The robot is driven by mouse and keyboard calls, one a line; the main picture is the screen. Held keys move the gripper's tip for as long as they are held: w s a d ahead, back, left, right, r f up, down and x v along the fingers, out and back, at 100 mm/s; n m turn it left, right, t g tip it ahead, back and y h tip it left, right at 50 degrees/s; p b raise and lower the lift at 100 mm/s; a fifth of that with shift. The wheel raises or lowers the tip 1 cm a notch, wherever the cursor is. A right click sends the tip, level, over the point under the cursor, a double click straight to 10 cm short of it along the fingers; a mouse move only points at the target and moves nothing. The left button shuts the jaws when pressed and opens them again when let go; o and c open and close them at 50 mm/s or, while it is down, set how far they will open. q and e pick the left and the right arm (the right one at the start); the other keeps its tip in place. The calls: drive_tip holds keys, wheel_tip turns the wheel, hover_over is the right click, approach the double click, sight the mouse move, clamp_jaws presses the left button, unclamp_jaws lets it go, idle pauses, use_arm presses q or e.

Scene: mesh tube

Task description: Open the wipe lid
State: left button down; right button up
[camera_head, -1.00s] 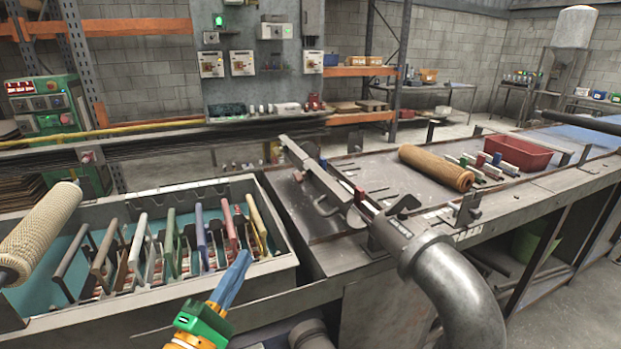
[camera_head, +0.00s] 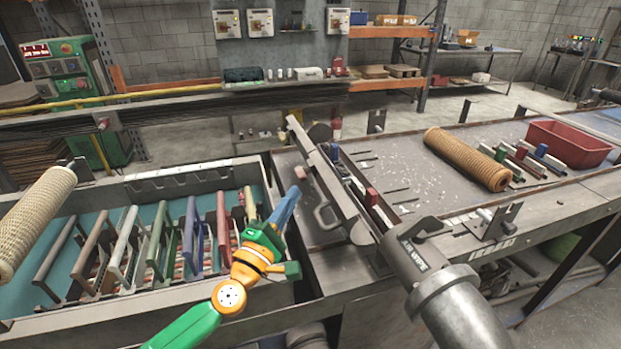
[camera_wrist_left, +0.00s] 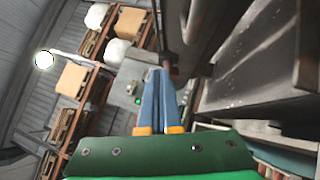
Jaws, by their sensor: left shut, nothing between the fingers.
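The wipe lid (camera_head: 322,170) is a long grey metal bar with a looped handle (camera_head: 324,217) on its near left side. It lies slanting over the bench, beside the grey pipe (camera_head: 425,262) marked "AIR WIPE". How far the lid is open is hard to tell. My left gripper (camera_head: 291,194) has blue fingers, shut together and empty. It is just left of the lid and handle, apparently apart from them. The fingers also show in the left wrist view (camera_wrist_left: 158,78), pointing past a dark bar (camera_wrist_left: 192,35) close on their right. My right gripper is not in view.
Right of the lid are a brown mesh roll (camera_head: 465,158), coloured blocks and a red tray (camera_head: 570,146).

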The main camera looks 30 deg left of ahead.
use_arm(q)
drive_tip(key=w, duration=0.1)
drive_tip(key=w+d+r+p, duration=0.1)
drive_tip(key=w+d, duration=0.1)
drive_tip(key=shift+w+d+r+p, duration=0.25)
drive_tip(key=shift+w+r+p, duration=0.05)
drive_tip(key=shift+r+p, duration=0.1)
drive_tip(key=shift+f, duration=0.1)
drive_tip(key=r+p, duration=0.1)
drive_tip(key=w+d+r+p, duration=0.1)
drive_tip(key=p, duration=0.1)
drive_tip(key=shift+w, duration=0.2)
